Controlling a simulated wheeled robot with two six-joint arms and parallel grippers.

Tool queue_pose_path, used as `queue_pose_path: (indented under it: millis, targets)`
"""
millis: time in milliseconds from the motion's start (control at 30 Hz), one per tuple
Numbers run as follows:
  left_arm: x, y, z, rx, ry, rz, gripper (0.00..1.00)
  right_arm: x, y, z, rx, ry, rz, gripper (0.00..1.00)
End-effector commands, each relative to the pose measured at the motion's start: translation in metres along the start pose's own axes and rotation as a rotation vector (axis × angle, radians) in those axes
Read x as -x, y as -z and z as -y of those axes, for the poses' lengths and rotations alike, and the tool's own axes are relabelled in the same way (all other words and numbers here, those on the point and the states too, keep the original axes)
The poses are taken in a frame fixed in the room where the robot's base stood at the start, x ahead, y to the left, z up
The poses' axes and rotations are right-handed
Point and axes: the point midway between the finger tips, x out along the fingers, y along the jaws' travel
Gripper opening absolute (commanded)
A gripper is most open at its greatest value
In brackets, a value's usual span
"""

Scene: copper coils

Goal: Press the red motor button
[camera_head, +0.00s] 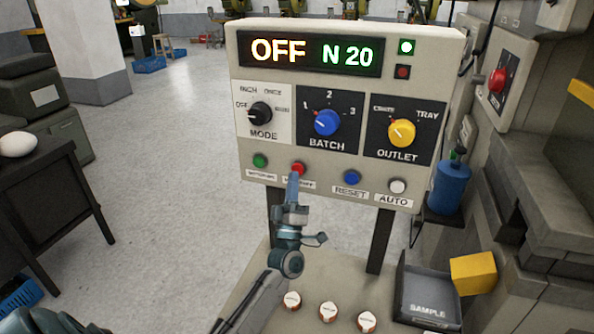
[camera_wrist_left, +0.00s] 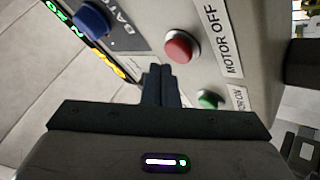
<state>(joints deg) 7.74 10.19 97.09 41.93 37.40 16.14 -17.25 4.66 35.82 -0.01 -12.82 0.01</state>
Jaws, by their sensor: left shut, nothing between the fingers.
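The red motor button (camera_head: 298,168) sits on the lower row of the control panel (camera_head: 240,100), between a green button (camera_head: 260,160) and a blue button. In the left wrist view the red button (camera_wrist_left: 180,47) is beside a "MOTOR OFF" label, just beyond my fingertips. My left gripper (camera_head: 293,178) is shut and empty, its tip pointing up just below the red button. In the left wrist view its closed fingers (camera_wrist_left: 161,75) end close to the button; I cannot tell whether they touch it. The panel display reads "OFF" and "N 20". My right gripper is not in view.
The panel also has a black MODE knob (camera_head: 259,114), blue BATCH knob (camera_head: 327,122), yellow OUTLET knob (camera_head: 401,132), blue RESET button (camera_head: 352,177) and white AUTO button (camera_head: 397,186). A SAMPLE tray (camera_head: 428,296) and several white-topped round pieces are below.

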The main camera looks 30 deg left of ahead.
Motion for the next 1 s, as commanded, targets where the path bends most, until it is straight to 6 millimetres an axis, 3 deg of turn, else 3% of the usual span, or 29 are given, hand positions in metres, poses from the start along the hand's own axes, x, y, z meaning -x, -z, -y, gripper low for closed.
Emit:
queue_pose_path:
  millis: [1000]
  targets:
    - [0.0,-0.0001,0.0001,0.0,0.0,0.0,0.0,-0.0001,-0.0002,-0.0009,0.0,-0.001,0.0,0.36]
